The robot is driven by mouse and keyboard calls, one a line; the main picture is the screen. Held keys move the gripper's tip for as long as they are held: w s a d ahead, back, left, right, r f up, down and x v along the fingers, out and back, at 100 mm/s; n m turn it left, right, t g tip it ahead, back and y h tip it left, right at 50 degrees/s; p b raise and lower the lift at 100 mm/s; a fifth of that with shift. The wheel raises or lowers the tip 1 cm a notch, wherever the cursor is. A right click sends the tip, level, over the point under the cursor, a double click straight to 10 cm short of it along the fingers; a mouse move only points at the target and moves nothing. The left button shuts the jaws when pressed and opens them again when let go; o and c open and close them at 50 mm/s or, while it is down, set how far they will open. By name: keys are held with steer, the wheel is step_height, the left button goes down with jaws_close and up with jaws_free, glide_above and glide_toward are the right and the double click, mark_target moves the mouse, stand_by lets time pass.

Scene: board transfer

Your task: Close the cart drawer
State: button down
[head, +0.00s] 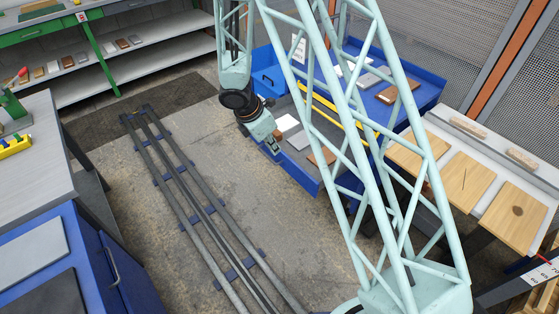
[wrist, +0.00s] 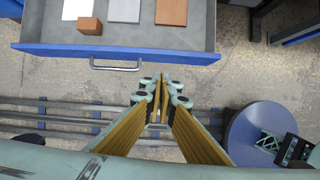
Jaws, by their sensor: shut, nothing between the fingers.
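The blue cart (head: 430,88) stands at the back centre, partly hidden behind my arm. Its drawer (head: 300,175) is pulled out toward the floor rails. In the wrist view the drawer's blue front edge (wrist: 45,49) crosses the top, with a silver handle (wrist: 115,67). The drawer holds a white board, a grey board, a copper-brown board (wrist: 171,12) and a small brown block (wrist: 89,26). My gripper (head: 275,146) is at the drawer's front. In the wrist view its fingertips (wrist: 161,88) are shut and empty, below and right of the handle, apart from it in the picture.
Floor rails (head: 185,190) run along the open floor before the cart. A blue cabinet with a grey top (head: 30,150) stands at left. A table with wooden boards (head: 465,180) stands right of the cart. A green-framed shelf (head: 100,80) is at the back left.

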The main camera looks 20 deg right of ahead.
steer(key=shift+w+a+f+n, duration=0.1)
steer(key=shift+a+f+n, duration=0.1)
steer(key=shift+a+f, duration=0.3)
steer(key=shift+w+a+f+n, duration=0.1)
steer(key=shift+a+f+n, duration=0.15)
steer(key=shift+f, duration=0.35)
steer(key=shift+f, duration=0.1)
steer(key=b, duration=0.3)
glide_above(290, 166)
steer(key=a, duration=0.2)
steer(key=shift+s+a+f, duration=0.1)
steer(key=shift+s+f, duration=0.1)
steer(key=shift+f, duration=2.1)
steer(key=shift+s+a+f, duration=0.1)
steer(key=shift+s+f, duration=0.05)
steer(key=shift+f, duration=2.1)
steer(key=shift+d, duration=0.1)
